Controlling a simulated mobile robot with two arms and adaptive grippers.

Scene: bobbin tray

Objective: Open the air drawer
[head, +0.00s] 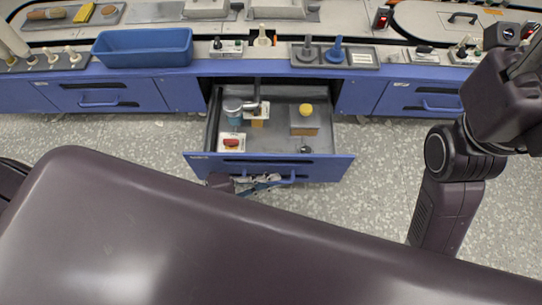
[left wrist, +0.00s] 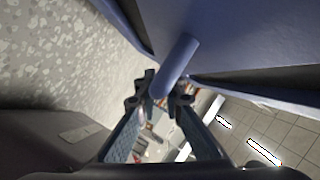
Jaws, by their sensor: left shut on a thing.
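The air drawer (head: 325,168) is pulled out from the blue bench, in the middle of the head view, with its grey inside exposed. Its blue bar handle (head: 289,180) is on the front panel. My left gripper (head: 260,183) is at the handle, partly hidden by my own body. In the left wrist view the fingertips (left wrist: 160,94) close around the blue handle (left wrist: 179,62), beside the blue drawer front (left wrist: 225,35). My right arm shows at the right of the head view; its gripper cannot be made out.
In the drawer are a blue-grey canister (head: 233,112), a red button on a pale box (head: 232,142) and a yellow knob on a box (head: 306,110). Closed drawers (head: 100,97) (head: 425,102) flank it. A blue bin (head: 143,48) stands on the bench. Speckled floor is clear at right.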

